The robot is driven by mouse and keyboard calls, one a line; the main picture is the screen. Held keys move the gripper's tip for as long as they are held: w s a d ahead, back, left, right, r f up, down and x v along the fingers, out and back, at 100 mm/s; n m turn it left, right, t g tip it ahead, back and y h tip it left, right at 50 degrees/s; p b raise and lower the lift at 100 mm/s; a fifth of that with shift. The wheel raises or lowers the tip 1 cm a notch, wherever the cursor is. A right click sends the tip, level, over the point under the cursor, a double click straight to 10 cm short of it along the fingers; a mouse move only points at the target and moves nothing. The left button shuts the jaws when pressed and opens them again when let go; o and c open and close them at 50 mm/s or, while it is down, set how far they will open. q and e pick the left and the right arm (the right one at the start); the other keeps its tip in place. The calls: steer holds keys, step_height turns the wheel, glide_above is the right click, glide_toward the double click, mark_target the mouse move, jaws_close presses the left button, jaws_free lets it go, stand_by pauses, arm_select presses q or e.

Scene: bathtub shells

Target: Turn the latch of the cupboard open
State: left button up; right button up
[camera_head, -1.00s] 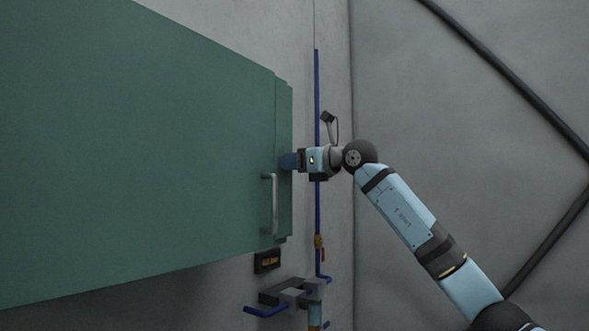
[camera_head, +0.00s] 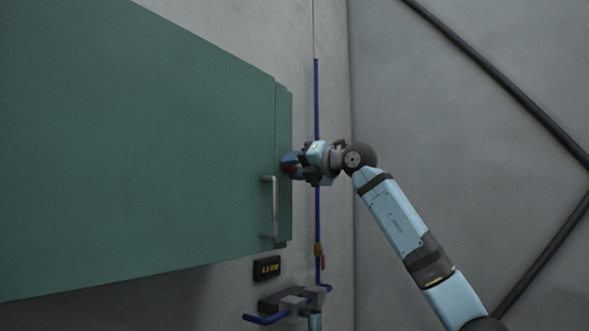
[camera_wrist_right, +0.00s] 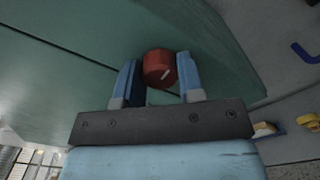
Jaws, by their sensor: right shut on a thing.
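The green cupboard (camera_head: 130,150) fills the left of the head view, with a grey bar handle (camera_head: 274,207) near its right edge. My right gripper (camera_head: 290,165) is at the cupboard's right edge, above and right of the handle. In the right wrist view its blue fingers (camera_wrist_right: 159,77) stand either side of the latch and are shut on it.
A blue vertical pipe (camera_head: 317,100) runs down the wall behind my right wrist. A small display (camera_head: 267,268) and a grey fixture with a blue lever (camera_head: 266,319) are below the cupboard. Dark diagonal pipes cross the right wall.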

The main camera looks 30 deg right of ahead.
steer(key=shift+r+m, duration=0.1)
steer(key=shift+m, duration=0.5)
steer(key=o, duration=0.9)
steer(key=shift+s+d, duration=0.1)
steer(key=b+v, duration=0.3)
steer(key=v, duration=1)
steer(key=shift+s+b, duration=0.3)
steer(key=shift+b, duration=0.05)
